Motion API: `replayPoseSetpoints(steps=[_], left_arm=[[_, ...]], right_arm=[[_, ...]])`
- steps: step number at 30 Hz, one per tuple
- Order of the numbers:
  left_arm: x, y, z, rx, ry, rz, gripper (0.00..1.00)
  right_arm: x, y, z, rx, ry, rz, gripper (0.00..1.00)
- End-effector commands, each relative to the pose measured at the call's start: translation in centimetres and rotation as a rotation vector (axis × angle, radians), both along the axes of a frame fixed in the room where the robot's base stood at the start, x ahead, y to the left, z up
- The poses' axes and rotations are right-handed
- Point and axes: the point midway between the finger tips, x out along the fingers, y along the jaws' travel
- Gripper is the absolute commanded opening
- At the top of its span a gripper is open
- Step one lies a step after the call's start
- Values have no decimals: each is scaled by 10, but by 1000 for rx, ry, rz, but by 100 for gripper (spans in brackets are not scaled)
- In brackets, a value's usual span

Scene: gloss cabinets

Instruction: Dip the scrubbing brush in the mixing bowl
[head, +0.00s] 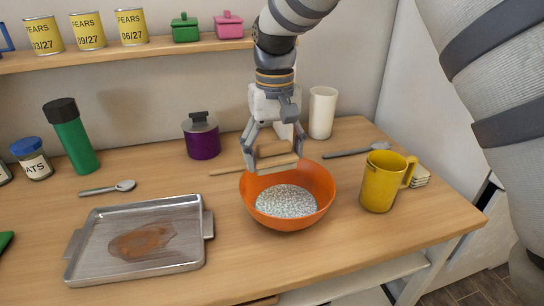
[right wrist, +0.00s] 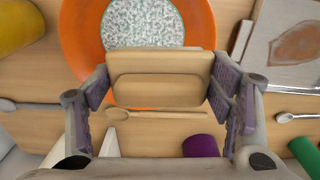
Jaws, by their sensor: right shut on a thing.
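The orange mixing bowl (head: 325,190) stands on the wooden counter and holds a pale speckled content (head: 286,201). It also shows at the top of the right wrist view (right wrist: 75,30). My right gripper (head: 273,161) is shut on the scrubbing brush (head: 276,163), a tan block, over the back rim of the bowl. In the right wrist view the brush (right wrist: 160,77) sits between both finger pads and overlaps the bowl's near edge. Its bristles are not visible. My left gripper is not in view.
A metal tray (head: 88,245) with a brown stain lies left of the bowl. A yellow mug (head: 380,183) stands close on the right. A wooden spoon (head: 228,172) lies behind the bowl. A purple jar (head: 203,140) and white cup (head: 322,112) stand at the back.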

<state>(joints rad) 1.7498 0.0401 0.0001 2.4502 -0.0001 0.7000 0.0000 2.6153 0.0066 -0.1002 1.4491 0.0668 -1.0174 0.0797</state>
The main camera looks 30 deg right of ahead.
Motion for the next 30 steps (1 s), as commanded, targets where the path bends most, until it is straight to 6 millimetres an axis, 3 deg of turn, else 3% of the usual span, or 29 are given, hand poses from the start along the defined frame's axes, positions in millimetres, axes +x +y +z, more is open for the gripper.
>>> replayPoseSetpoints(steps=[11,30], left_arm=[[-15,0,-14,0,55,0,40],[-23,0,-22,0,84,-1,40]], right_arm=[[0,0,-44,1,10,-2,52],[0,0,-118,1,5,-2,52]])
